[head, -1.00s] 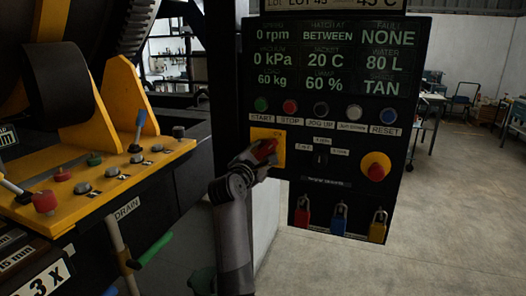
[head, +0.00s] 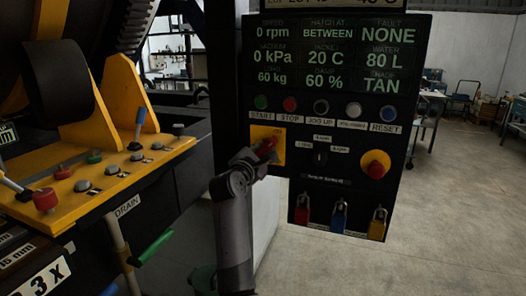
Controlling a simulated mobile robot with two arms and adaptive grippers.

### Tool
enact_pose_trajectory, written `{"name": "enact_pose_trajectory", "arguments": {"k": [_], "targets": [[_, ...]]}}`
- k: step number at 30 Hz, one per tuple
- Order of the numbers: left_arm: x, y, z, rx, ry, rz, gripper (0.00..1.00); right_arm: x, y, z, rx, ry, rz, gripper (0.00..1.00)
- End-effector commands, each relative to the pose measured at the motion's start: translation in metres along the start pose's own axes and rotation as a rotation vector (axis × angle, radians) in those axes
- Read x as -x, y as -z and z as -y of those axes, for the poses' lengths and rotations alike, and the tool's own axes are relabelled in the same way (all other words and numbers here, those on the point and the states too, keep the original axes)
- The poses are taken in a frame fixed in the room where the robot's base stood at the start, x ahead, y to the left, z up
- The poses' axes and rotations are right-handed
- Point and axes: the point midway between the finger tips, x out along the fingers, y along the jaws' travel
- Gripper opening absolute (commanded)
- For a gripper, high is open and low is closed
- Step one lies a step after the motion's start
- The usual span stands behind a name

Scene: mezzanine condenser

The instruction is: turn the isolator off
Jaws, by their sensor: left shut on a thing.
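The isolator is a red rotary handle (head: 266,147) on a yellow square plate (head: 257,134), at the lower left of the black control panel. My left gripper (head: 256,156) comes up from below and is shut on the red handle. The handle is tilted, its upper end towards the right. The gripper hides the handle's lower part, and the plate's markings are too small to read. My right gripper is not in view.
The panel (head: 409,100) has a row of push buttons, a small selector (head: 320,154) and a red emergency stop (head: 376,167) right of the isolator. Red, blue and yellow padlocks (head: 339,216) hang below. A yellow machine deck (head: 100,170) with levers stands left.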

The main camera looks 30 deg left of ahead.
Motion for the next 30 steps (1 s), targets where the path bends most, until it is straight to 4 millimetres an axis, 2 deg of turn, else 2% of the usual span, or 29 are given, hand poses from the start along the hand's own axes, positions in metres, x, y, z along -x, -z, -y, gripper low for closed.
{"name": "enact_pose_trajectory", "arguments": {"k": [14,30], "targets": [[0.0,0.0,0.0,-0.083,0.002,-0.001,0.0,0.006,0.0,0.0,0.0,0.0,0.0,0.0],[0.0,-0.001,-0.001,-0.549,0.003,-0.001,0.0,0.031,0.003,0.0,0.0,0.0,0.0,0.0]]}}
